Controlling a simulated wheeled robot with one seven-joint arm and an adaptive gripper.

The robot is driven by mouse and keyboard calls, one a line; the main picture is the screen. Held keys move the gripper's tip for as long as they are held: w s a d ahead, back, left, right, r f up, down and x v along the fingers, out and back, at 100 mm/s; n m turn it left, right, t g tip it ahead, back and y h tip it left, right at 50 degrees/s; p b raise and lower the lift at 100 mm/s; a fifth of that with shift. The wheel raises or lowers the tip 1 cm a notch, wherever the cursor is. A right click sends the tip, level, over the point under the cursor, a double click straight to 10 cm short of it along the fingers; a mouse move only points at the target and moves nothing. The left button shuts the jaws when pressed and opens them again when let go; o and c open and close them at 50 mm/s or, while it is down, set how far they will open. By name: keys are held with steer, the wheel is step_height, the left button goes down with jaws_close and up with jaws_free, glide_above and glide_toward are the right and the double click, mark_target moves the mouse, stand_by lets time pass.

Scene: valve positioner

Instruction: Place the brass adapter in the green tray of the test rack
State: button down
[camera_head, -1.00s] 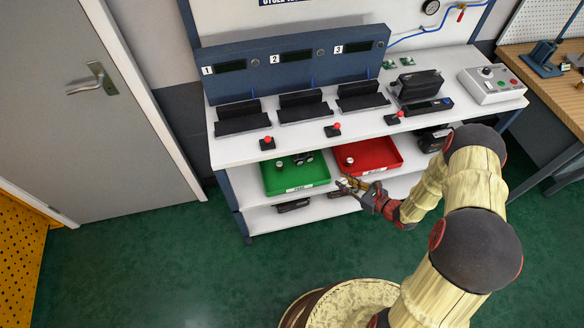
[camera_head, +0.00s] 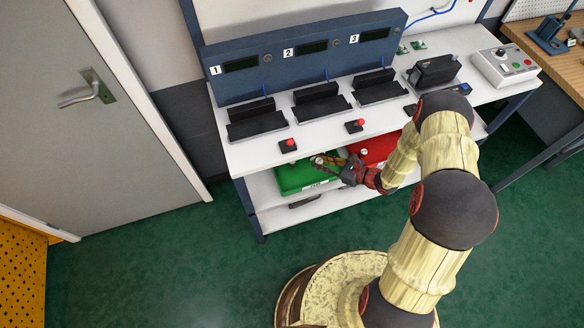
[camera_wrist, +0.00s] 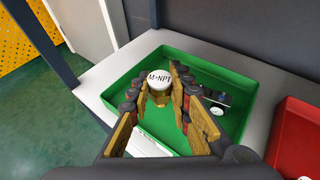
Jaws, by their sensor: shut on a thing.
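The brass adapter (camera_wrist: 161,97), topped by a white round face reading "M>NPT", is between the fingers of my gripper (camera_wrist: 160,88) in the wrist view. My gripper is shut on it and holds it upright over the green tray (camera_wrist: 245,86). How high it is above the tray floor I cannot tell. In the head view my gripper (camera_head: 328,162) is above the green tray (camera_head: 296,184) on the lower shelf of the rack, and the adapter is too small to make out clearly.
Inside the green tray, dark fittings and a white round-faced piece (camera_wrist: 216,111) lie to the right of the adapter. The red tray (camera_head: 376,149) stands just right of it. The rack's white top (camera_head: 300,138) overhangs the shelf, and a blue post (camera_wrist: 56,45) stands at the left.

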steer(key=a+f+b, duration=0.1)
steer(key=a+f, duration=0.1)
steer(key=a, duration=0.1)
steer(key=a+f+b, duration=0.1)
steer(key=a+f, duration=0.2)
steer(key=a, duration=0.1)
steer(key=w+a+f+b, duration=0.1)
steer(key=a+f, duration=0.2)
steer(key=shift+w+a+b, duration=0.1)
steer(key=shift+a+b, duration=0.3)
steer(key=shift+a+f, duration=0.3)
steer(key=shift+f, duration=0.2)
steer(key=shift+a+f+b, duration=0.1)
steer(key=shift+f+b, duration=0.95)
steer(key=shift+f, duration=0.5)
steer(key=shift+f, duration=0.1)
steer(key=c, duration=2.1)
jaws_free()
steer(key=shift+f, duration=0.1)
steer(key=o, duration=0.5)
steer(key=shift+c, duration=0.2)
